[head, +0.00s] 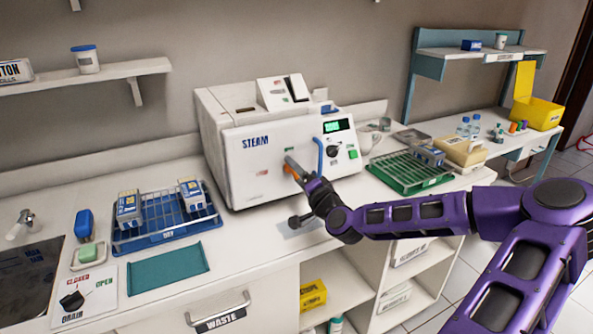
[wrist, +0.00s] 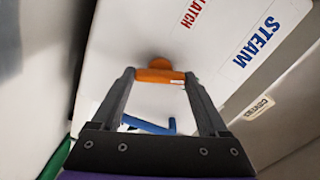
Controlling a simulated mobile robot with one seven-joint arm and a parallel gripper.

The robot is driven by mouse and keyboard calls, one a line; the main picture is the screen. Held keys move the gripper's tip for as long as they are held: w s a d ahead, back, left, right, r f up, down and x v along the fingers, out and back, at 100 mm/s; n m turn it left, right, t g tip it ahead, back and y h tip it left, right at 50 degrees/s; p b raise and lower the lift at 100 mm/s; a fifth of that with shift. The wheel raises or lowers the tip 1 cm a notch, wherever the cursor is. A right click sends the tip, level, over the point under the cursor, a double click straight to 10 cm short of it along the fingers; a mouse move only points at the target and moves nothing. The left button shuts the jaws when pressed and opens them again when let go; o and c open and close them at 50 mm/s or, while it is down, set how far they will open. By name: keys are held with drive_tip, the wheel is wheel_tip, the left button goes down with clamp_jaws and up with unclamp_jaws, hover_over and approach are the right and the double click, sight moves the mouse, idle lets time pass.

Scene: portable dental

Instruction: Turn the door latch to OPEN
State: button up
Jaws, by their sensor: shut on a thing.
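The white STEAM sterilizer (head: 240,160) stands on the counter with its front door closed. Its orange door latch (head: 288,171) is on the door front, low and right of the STEAM label. In the wrist view the orange latch (wrist: 158,75) lies across between my fingertips, beside the red LATCH lettering (wrist: 192,12). My gripper (head: 293,166) is at the door front, shut on the latch; it also shows in the wrist view (wrist: 160,80). My fingers partly hide the latch in the head view, and I cannot read its OPEN or CLOSED marks.
A blue handle (head: 320,157) stands right of the latch, close to my gripper. A blue rack (head: 165,235) with boxed packs is at left, and a green rack (head: 408,173) at right. A teal mat (head: 168,268) lies in front. The counter before the sterilizer is mostly clear.

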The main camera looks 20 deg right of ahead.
drive_tip(key=shift+m+p, duration=0.3)
drive_tip(key=shift+m, duration=1.9)
drive_tip(key=o, duration=1.2)
drive_tip(key=shift+o, duration=0.2)
